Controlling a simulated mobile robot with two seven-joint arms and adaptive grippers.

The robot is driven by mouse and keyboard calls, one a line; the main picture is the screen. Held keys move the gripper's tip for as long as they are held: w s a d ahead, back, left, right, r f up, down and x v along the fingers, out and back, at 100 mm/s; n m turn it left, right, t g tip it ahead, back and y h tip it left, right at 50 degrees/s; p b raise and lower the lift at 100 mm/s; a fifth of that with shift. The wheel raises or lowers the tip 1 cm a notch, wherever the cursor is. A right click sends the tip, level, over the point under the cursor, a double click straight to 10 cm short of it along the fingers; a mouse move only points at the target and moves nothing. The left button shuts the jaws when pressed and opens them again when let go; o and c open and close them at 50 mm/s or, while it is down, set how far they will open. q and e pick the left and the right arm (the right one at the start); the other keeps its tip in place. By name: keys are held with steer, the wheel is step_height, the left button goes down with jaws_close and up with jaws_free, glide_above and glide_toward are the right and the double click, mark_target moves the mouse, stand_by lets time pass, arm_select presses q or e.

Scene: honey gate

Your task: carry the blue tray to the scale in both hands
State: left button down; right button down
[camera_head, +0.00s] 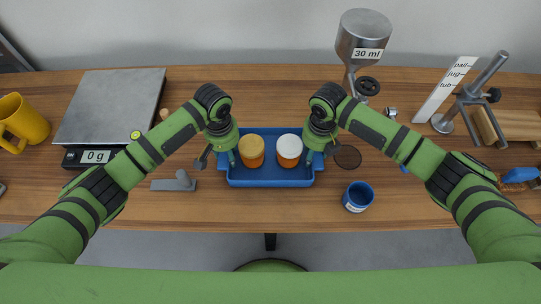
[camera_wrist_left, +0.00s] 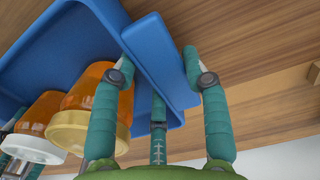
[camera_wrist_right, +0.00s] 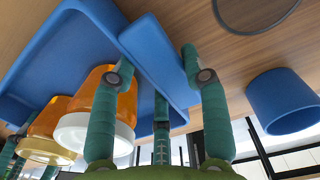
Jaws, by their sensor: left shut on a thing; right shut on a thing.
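The blue tray (camera_head: 270,182) is at the middle of the table with two amber jars in it. The left jar (camera_head: 251,148) has a tan lid and the right jar (camera_head: 289,149) a white lid. My left gripper (camera_head: 227,158) is shut on the tray's left end, and its fingers pinch the blue handle (camera_wrist_left: 160,62) in the left wrist view. My right gripper (camera_head: 315,156) is shut on the right end, with the handle (camera_wrist_right: 152,55) between its fingers. I cannot tell whether the tray touches the table. The scale (camera_head: 110,108) stands at the left, its plate empty, reading 0 g.
A grey handled tool (camera_head: 175,183) lies between scale and tray. A yellow mug (camera_head: 22,122) is at the far left. A blue cup (camera_head: 357,196) and a dark ring (camera_head: 347,157) are right of the tray. A steel funnel (camera_head: 363,38) stands behind; a metal stand (camera_head: 467,100) is farther right.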

arm_select(q)
steer(key=shift+r, duration=0.15)
arm_select(e)
steer(key=shift+r, duration=0.15)
